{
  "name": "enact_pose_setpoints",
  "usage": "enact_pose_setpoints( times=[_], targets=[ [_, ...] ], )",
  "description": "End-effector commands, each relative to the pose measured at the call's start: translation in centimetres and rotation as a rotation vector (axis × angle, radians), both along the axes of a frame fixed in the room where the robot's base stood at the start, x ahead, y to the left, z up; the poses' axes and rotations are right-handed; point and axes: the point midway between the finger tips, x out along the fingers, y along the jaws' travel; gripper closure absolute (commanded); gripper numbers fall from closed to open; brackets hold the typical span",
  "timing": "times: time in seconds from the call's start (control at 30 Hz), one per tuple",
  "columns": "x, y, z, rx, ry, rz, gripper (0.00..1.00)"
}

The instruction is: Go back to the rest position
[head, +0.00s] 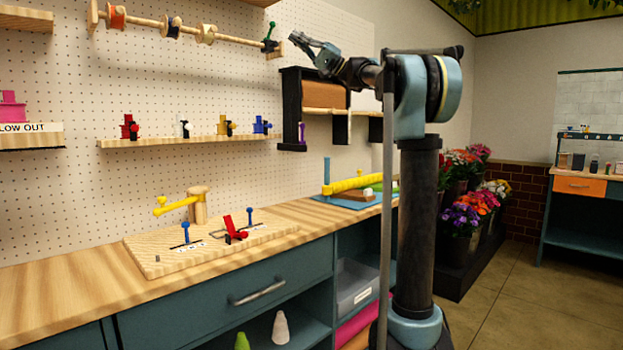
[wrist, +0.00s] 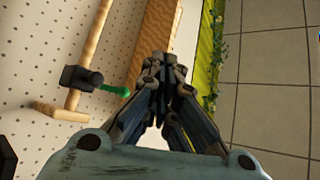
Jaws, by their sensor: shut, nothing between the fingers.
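My gripper (head: 297,39) is raised high in front of the pegboard, at the right end of the ribbon rod. In the wrist view my gripper (wrist: 162,60) has its fingers together with nothing between them. A small green-handled part with a black body (head: 270,44) sits at the right end of the rod, just left of my fingertips. It also shows in the wrist view (wrist: 82,78), left of the fingers and apart from them.
The wooden rod (head: 235,39) carries several ribbon spools. Below stand a shelf (head: 190,139) with coloured clamps, a black-framed paper roll holder (head: 292,105) and the wooden counter (head: 75,285) with a jig board (head: 160,248). Flower buckets (head: 460,215) stand on the right; floor there is clear.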

Motion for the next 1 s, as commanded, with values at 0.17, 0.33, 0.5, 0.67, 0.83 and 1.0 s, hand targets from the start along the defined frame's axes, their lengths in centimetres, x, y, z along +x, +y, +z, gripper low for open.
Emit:
enact_pose_setpoints(
  times=[0.17, 0.33, 0.5, 0.67, 0.83, 1.0],
  targets=[
    [-2.2, 2.0, -2.8, -0.098, 0.023, 0.013, 1.0],
    [-4.3, 2.8, -6.4, -0.214, 0.051, 0.009, 1.0],
    [-7.3, 3.3, -12.5, -0.39, 0.097, -0.008, 1.0],
    [-11.2, 3.1, -20.9, -0.609, 0.155, -0.044, 1.0],
    [-15.2, 1.6, -30.3, -0.84, 0.218, -0.095, 1.0],
    [-19.1, -0.9, -39.7, -1.062, 0.275, -0.164, 1.0]
  ],
)
